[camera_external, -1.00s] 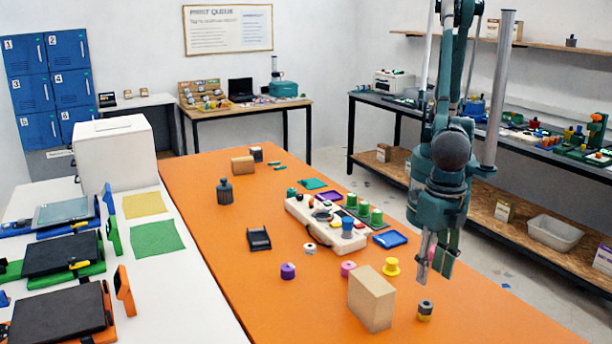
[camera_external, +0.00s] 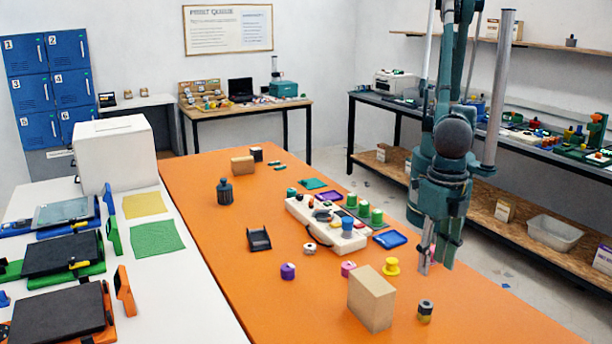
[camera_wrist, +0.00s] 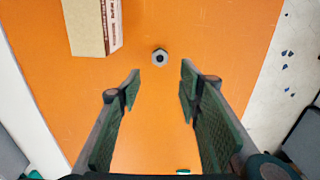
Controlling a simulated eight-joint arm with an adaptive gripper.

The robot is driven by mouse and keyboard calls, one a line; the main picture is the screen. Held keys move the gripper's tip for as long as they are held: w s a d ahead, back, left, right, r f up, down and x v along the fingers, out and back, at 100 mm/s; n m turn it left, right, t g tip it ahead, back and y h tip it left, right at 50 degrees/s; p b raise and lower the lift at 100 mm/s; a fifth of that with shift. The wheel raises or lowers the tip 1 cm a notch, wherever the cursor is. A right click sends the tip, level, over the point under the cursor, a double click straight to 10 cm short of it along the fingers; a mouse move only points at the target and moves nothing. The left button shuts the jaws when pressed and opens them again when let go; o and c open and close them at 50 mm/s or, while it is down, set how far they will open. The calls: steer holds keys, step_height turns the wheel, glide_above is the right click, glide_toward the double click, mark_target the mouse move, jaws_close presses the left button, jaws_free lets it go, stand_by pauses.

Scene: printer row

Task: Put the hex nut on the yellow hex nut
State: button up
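A grey hex nut (camera_wrist: 160,58) with a dark centre hole lies ahead of my fingers in the wrist view. My gripper (camera_external: 435,262) is above the table's right side, apart from these pieces. In the wrist view my gripper (camera_wrist: 160,80) is open and empty, its fingers wide apart.
The cardboard box (camera_external: 371,302) stands close left of the grey piece; it also shows in the wrist view (camera_wrist: 88,27). Purple (camera_external: 288,271) and pink (camera_external: 348,268) pieces, a blue tray (camera_external: 390,240) and a white panel (camera_external: 320,222) lie farther back. The orange table (camera_external: 240,270) is clear at front left.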

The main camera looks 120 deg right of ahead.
steer(key=shift+d, duration=0.1)
steer(key=s+d+r+m+t, duration=0.1)
steer(key=s+d+r+m, duration=0.15)
steer(key=d+r, duration=0.7)
steer(key=s+d+r+m+t+y, duration=0.1)
steer(key=d+r+m, duration=0.3)
steer(key=d, duration=1.1)
steer(key=s+d+r+m+t, duration=0.1)
steer(key=s+d+r+m, duration=0.1)
steer(key=d+r, duration=0.8)
steer(key=s+d+m+t, duration=0.1)
steer(key=s+d+m, duration=0.1)
steer(key=s+d, duration=0.55)
steer(key=s+d+m+t, duration=0.1)
steer(key=s+d+m, duration=0.25)
steer(key=d, duration=0.65)
steer(key=s+d+f+m+t+h, duration=0.1)
steer(key=s+d+f+m, duration=0.3)
steer(key=s+d, duration=0.6)
steer(key=s+f+t, duration=0.1)
steer(key=s, duration=0.1)
steer(key=shift+s+d, duration=0.35)
steer(key=shift+d, duration=0.05)
